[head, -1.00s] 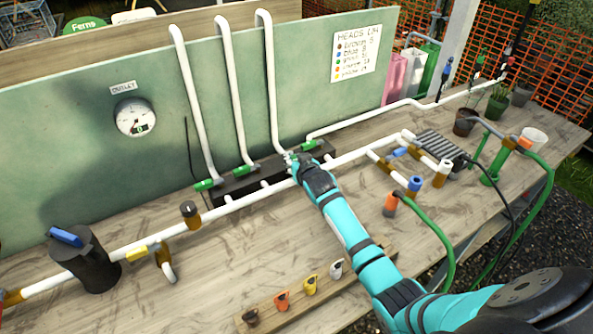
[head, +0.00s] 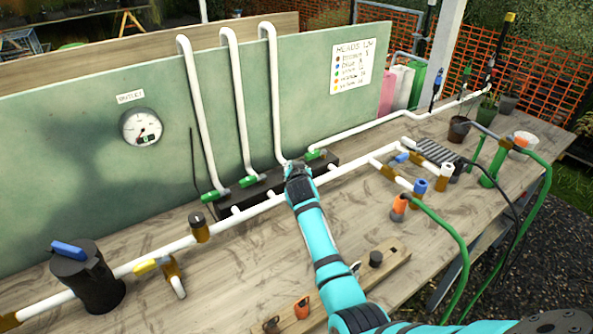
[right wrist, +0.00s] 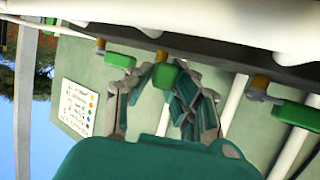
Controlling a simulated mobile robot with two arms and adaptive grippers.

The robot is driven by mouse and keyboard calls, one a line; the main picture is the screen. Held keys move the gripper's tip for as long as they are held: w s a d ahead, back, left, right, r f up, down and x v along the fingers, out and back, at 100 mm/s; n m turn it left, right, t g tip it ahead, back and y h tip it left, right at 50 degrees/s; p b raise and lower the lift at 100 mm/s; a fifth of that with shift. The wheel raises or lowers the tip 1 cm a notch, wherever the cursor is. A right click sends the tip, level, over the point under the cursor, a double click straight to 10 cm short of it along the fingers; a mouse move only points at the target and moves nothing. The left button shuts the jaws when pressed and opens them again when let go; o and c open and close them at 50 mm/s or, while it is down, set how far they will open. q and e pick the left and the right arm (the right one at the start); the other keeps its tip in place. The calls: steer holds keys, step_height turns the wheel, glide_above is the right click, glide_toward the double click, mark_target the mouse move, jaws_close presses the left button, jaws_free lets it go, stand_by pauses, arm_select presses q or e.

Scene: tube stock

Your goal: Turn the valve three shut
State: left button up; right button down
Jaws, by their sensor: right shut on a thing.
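Several green valve handles sit along a dark manifold at the foot of the green board, one by each white riser pipe. My right gripper (head: 297,172) is at the third from the left and hides its handle in the head view. In the right wrist view, that green handle of valve three (right wrist: 165,75) is between the fingers of my right gripper (right wrist: 158,88), which is shut on it. The neighbouring handles, valve two (head: 250,181) and valve four (head: 316,154), stand clear on either side. My left gripper is out of view.
A white main pipe (head: 255,208) runs in front of the manifold. A black filter (head: 86,277) stands front left. Green hose (head: 455,230) lies to the right.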

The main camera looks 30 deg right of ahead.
steer(key=c, duration=1.2)
jaws_free()
steer(key=shift+c, duration=0.2)
steer(key=v, duration=1.2)
steer(key=shift+a, duration=0.1)
steer(key=shift+c, duration=0.2)
